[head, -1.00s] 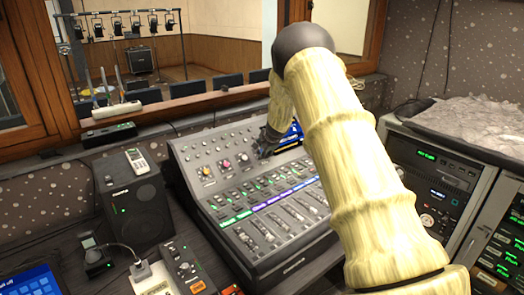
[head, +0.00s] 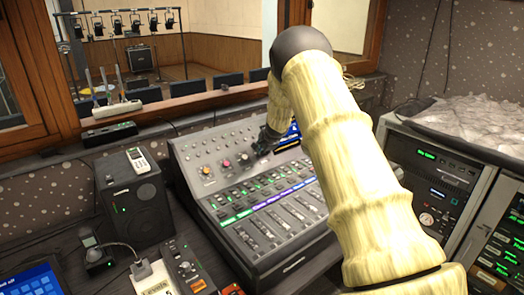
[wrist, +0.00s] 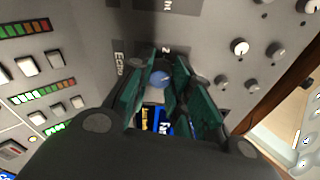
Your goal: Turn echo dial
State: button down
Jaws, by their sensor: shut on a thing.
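The echo dial (wrist: 160,78) shows in the wrist view as a small blue knob on the grey console, with the printed word "Echo" on the panel to its left. My gripper (wrist: 163,92) has its green-padded fingers on either side of the knob and is shut on it. In the head view my gripper (head: 262,146) is small and dark at the upper part of the mixing console (head: 196,152), right of the coloured knobs. The dial is hidden there behind the gripper, and its pointer angle cannot be made out.
Orange (head: 208,171), pink (head: 227,163) and yellow (head: 243,158) knobs stand left of my gripper. Fader rows fill the lower console. A speaker (head: 134,208) stands left, rack units (head: 437,185) right. White-capped knobs (wrist: 239,47) lie beside the gripper.

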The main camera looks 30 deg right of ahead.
jog(key=shift+r+m+p, duration=0.2)
jog(key=shift+m+p, duration=0.2)
jog(key=shift+p, duration=0.65)
jog(key=shift+f, duration=0.15)
jog(key=c, duration=1.3)
grip_release()
jog(key=shift+d, duration=0.1)
jog(key=shift+o, duration=0.2)
jog(key=v, duration=1.2)
